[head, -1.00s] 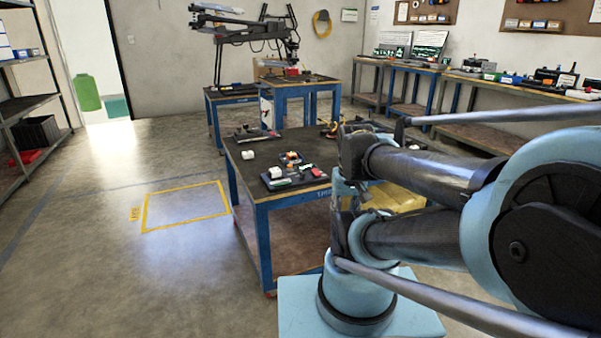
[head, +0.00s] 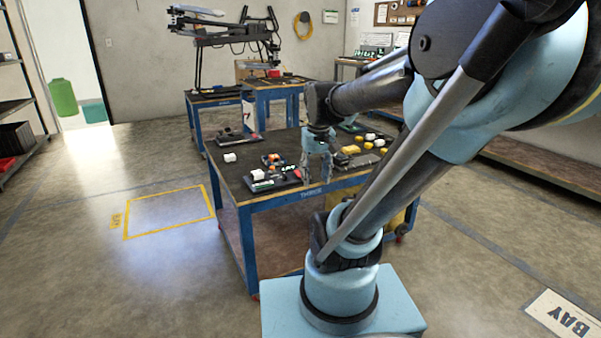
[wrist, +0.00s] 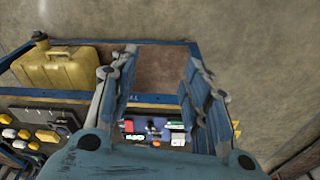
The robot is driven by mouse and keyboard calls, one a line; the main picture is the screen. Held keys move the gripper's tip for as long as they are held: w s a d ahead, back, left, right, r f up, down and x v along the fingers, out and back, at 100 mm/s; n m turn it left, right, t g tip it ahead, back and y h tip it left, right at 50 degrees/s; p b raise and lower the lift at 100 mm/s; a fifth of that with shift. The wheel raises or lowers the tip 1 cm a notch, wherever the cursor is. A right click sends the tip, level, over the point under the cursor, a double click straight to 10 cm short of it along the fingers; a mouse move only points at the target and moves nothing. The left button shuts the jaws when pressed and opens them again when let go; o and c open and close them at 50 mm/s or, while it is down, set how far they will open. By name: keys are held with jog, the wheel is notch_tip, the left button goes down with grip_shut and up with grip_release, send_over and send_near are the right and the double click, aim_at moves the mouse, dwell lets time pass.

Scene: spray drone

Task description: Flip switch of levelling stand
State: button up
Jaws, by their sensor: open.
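I cannot pick out the levelling stand or its switch with certainty. The drone (head: 222,25) with folded dark arms is held up above the back blue table (head: 262,100), with a small red part (head: 273,73) at its base. My gripper (head: 317,178) hangs near the front edge of the nearer table (head: 238,178), right of a dark board with small coloured parts (head: 275,178). In the wrist view my gripper (wrist: 159,65) is open and empty, its two fingers wide apart. The same board (wrist: 155,130) shows between and below them.
Yellow and white small parts (head: 362,145) lie on the nearer table's right side. A white block (head: 230,157) is at its left. A yellow can (wrist: 65,68) shows on the lower shelf in the wrist view. The floor with the yellow outline (head: 170,212) is clear.

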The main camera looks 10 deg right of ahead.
jog(key=w+r+n, duration=0.1)
jog(key=w+r, duration=0.2)
jog(key=w, duration=0.6)
jog(key=w+r, duration=0.2)
jog(key=w, duration=0.6)
jog(key=n+g, duration=0.1)
jog(key=g, duration=0.1)
send_over(299, 174)
notch_tip(299, 174, down, 3)
notch_tip(299, 174, down, 17)
jog(key=shift+d, duration=0.1)
grip_shut()
